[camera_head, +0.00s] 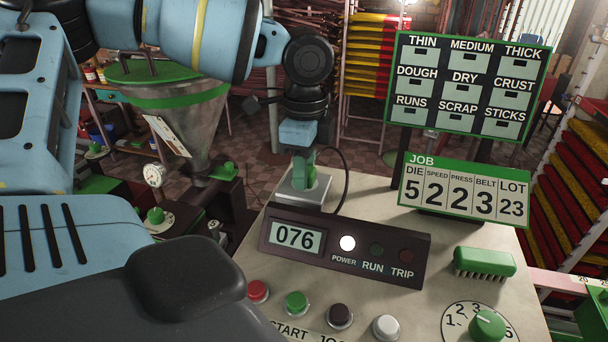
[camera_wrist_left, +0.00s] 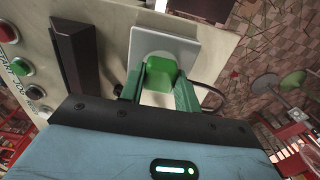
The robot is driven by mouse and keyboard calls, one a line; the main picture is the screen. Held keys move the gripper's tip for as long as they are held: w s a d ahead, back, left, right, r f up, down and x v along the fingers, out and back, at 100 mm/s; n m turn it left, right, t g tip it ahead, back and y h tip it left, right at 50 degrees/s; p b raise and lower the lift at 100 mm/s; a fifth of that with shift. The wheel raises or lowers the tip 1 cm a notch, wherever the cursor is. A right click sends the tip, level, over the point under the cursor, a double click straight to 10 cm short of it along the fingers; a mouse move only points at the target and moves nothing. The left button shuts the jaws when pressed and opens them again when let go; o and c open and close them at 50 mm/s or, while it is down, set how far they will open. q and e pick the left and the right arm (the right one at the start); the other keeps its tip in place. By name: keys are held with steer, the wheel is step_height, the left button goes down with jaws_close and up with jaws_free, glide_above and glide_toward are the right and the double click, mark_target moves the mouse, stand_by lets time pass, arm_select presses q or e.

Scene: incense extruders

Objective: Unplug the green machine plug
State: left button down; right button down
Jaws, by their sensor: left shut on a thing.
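The green plug (camera_wrist_left: 161,74) sits between the two green fingers of my left gripper (camera_wrist_left: 160,88) in the left wrist view. My left gripper is shut on it. The plug is at the round face of a pale square socket box (camera_wrist_left: 185,48); I cannot tell whether it is fully seated. In the head view my left gripper (camera_head: 304,166) points down over the socket box (camera_head: 298,193) on the bench, and its fingers mostly hide the plug. A dark cable (camera_head: 346,175) loops to the right of the socket. My right gripper is not in view.
Just in front of the socket stands a dark display panel (camera_head: 342,246) reading 076, with its white POWER lamp lit. Several push buttons, a green brush (camera_head: 484,262) and a dial (camera_head: 487,325) are on the bench. Green-framed signs (camera_head: 465,85) stand at the right.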

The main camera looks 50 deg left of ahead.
arm_select(q)
steer(key=shift+r, duration=0.15)
